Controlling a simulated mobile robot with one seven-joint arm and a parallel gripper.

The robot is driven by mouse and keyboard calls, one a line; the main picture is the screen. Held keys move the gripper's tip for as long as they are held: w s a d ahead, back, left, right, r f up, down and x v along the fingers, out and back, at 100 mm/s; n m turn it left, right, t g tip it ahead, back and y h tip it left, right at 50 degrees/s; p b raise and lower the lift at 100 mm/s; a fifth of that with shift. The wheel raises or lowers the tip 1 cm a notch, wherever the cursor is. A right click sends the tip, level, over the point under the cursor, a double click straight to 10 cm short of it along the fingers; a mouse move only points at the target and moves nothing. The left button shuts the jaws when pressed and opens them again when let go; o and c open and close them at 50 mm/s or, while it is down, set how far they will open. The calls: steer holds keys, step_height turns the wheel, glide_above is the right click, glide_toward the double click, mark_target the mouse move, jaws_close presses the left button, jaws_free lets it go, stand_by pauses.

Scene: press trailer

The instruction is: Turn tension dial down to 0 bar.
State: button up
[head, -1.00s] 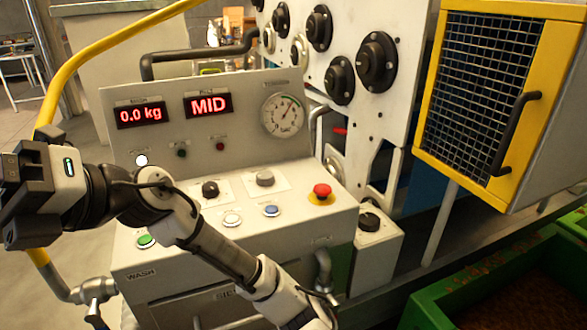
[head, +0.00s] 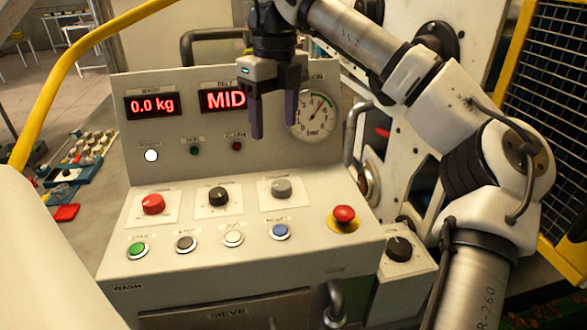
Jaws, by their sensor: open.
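The panel carries three round knobs in a row: a red one (head: 153,204), a black one (head: 218,196) and a grey one (head: 281,188). Their labels are too small to read, so I cannot tell which is the tension dial. The bar gauge (head: 314,114) is at the upper right of the panel, its needle pointing up and right, off the low end. My gripper (head: 273,130) points down with its two dark fingers apart and empty. In the picture it is above the grey knob, touching none of the knobs, and it partly covers the MID display (head: 223,99).
Below the knobs are several push buttons, including a green one (head: 138,250) and a blue one (head: 280,231). A red mushroom button (head: 344,214) sits at right, with another black knob (head: 399,248) on a side box. A yellow rail (head: 62,78) runs at left.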

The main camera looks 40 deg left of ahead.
mark_target(282, 184)
steer(key=f, duration=0.4)
steer(key=f+p, duration=0.1)
steer(key=f, duration=0.4)
steer(key=f+p, duration=0.1)
steer(key=f, duration=0.3)
steer(key=shift+w+d+f, duration=0.2)
steer(key=shift+w+d, duration=0.1)
steer(key=shift+c, duration=0.5)
steer(key=c, duration=0.9)
